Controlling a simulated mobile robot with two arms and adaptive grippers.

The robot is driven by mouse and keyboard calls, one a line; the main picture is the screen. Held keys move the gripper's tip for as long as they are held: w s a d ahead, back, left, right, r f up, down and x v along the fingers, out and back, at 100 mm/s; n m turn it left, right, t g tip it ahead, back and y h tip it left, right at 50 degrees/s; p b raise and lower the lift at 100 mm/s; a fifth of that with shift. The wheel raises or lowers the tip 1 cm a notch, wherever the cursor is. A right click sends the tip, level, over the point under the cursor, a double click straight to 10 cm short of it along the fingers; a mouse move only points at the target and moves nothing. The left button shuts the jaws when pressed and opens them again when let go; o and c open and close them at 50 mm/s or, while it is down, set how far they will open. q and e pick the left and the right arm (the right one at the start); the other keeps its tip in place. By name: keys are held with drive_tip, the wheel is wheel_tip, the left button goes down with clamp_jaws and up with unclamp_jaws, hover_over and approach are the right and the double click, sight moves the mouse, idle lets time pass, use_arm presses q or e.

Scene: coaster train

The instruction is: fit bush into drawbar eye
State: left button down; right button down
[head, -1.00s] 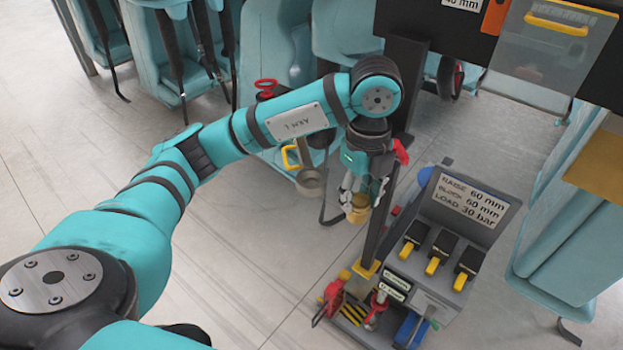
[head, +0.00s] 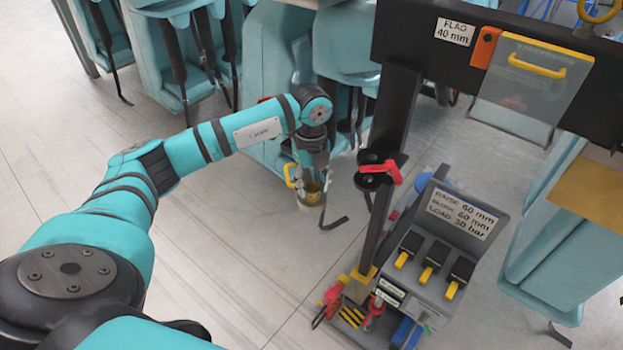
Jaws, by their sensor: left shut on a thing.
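My left gripper (head: 312,182) is shut on the brass-coloured bush (head: 314,194), which hangs below its fingers. The bush is over the grey ring of the drawbar eye (head: 309,206), which shows only as a pale rim around and below the bush. From this angle I cannot tell whether the bush is above the eye or partly in it. The fingers and the bush hide most of the eye. My right gripper is not in view.
A black post with a red-levered clamp (head: 381,173) stands to the right of the gripper. A grey control console (head: 430,262) is at its foot. A yellow handle (head: 289,175) is just left of the eye. Teal seats line the back. The floor at left is clear.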

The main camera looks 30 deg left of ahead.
use_arm(q)
drive_tip(key=shift+f, duration=0.45)
drive_tip(key=c, duration=0.8)
unclamp_jaws()
drive_tip(key=shift+d, duration=0.1)
drive_tip(key=shift+c, duration=0.2)
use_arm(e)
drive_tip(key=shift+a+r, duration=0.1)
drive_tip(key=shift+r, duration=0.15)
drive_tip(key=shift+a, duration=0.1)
